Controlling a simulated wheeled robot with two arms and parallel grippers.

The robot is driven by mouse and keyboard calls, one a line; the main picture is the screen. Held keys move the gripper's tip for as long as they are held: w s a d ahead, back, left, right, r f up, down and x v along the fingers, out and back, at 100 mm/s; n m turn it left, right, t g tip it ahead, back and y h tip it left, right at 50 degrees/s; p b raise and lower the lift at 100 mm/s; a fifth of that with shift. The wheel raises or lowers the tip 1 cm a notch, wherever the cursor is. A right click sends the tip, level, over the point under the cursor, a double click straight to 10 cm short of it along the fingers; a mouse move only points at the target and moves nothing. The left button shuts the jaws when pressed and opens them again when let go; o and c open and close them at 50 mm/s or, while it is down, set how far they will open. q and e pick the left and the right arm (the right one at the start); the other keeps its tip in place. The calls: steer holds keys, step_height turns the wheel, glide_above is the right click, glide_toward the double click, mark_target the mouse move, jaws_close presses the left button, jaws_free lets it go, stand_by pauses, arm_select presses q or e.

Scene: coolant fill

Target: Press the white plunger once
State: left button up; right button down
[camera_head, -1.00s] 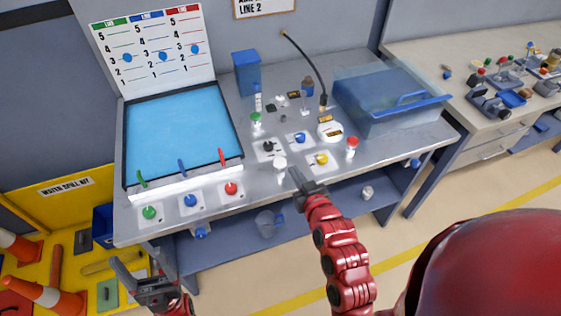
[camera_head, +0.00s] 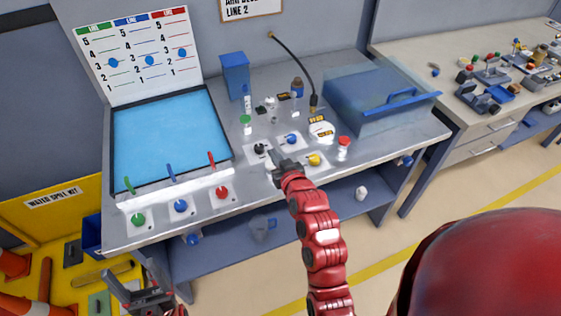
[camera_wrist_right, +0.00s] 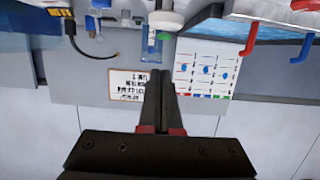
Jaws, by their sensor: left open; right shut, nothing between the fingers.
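The white plunger (camera_wrist_right: 165,19) shows in the right wrist view as a round white cap just beyond my fingertips. I cannot tell whether the fingertips touch the cap. My left gripper (camera_head: 130,280) is open and empty, low at the front left, off the bench edge.
Green, blue and red (camera_head: 222,192) knobs line the front left. A clear blue bin (camera_head: 375,98) stands at the right.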

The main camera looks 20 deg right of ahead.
mark_target(271, 164)
steer(key=shift+w+f+p, duration=0.2)
steer(key=shift+f+p, duration=0.65)
steer(key=shift+f, duration=1.2)
